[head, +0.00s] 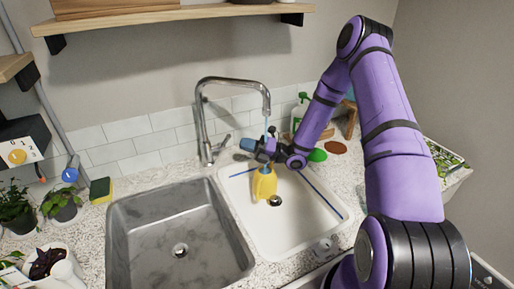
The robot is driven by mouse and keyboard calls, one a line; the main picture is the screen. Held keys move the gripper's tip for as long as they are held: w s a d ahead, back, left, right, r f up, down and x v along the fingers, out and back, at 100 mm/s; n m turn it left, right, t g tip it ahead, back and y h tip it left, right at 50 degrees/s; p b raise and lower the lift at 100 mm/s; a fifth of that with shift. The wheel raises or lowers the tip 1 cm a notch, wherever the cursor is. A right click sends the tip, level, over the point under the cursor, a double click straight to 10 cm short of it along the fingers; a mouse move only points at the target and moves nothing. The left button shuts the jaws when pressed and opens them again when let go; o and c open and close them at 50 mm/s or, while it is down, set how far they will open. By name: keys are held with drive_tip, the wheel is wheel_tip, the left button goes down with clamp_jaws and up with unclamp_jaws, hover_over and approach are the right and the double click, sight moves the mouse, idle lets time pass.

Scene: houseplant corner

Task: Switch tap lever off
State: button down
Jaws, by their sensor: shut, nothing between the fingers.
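The chrome tap (203,125) stands behind the two sinks, its spout arching to the right. Its short lever (222,143) sticks out to the right near the tap's base, tilted up. A yellow container (264,184) sits below the spout in the white basin. My gripper (246,145) is shut and empty, pointing left, with its blue tip just right of the lever. A small gap seems to lie between them; contact cannot be judged for certain.
The grey sink (130,225) is left of the white basin (315,217). A sponge (100,190) and potted plants (62,205) stand at left. A spray bottle (299,112) stands behind my arm. A wooden shelf (165,18) hangs above the tap.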

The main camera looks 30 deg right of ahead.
drive_tip(key=shift+x, duration=1.55)
drive_tip(key=w+r+m+g+h, duration=0.1)
drive_tip(key=w+r+m+h, duration=0.2)
drive_tip(key=w+m, duration=0.3)
drive_tip(key=shift+w+r+m+h, duration=0.3)
drive_tip(key=shift+w+r+h, duration=0.1)
drive_tip(key=shift+w+r, duration=0.45)
drive_tip(key=shift+r, duration=0.1)
drive_tip(key=shift+d, duration=0.1)
